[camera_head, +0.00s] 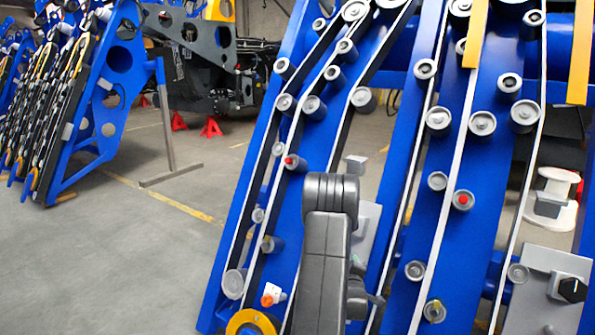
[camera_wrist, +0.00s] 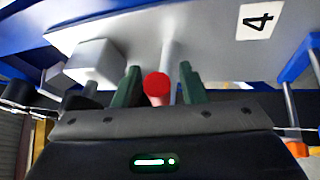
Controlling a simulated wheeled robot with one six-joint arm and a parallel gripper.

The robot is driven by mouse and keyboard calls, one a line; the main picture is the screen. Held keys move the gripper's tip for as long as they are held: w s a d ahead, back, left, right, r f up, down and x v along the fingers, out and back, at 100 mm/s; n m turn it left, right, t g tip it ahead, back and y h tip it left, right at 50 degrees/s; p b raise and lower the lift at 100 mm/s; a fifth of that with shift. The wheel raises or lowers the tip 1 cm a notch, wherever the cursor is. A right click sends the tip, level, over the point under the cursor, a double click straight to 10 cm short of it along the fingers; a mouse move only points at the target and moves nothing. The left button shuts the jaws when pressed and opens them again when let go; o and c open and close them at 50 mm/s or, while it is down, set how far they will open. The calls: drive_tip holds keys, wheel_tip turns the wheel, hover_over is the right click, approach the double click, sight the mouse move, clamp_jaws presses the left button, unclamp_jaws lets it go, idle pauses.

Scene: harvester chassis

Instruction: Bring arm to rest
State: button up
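My arm (camera_head: 325,245) rises in the lower middle of the head view, in front of the blue harvester chassis (camera_head: 375,160). The gripper itself is hidden there or cannot be made out. In the wrist view my gripper (camera_wrist: 160,72) has its two green fingers apart. A red round-ended piece (camera_wrist: 157,84) shows between them, with a gap on each side. The fingers do not appear to touch it.
Belts and several rollers cover the chassis close around my arm. A grey block (camera_wrist: 95,62) sticks out from the plate left of the fingers. A white spool (camera_head: 553,195) stands at the right. Another blue chassis (camera_head: 105,85) stands at the far left, with open floor (camera_head: 125,245) between.

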drive_tip(key=v, duration=1.3)
drive_tip(key=w+d+f+m+h+p, duration=0.1)
drive_tip(key=w+f+m, duration=0.1)
drive_tip(key=w, duration=1)
drive_tip(key=shift+w+d+f+m+t, duration=0.2)
drive_tip(key=shift+d+f+m+t, duration=0.15)
drive_tip(key=shift+f, duration=0.25)
drive_tip(key=shift+a, duration=0.1)
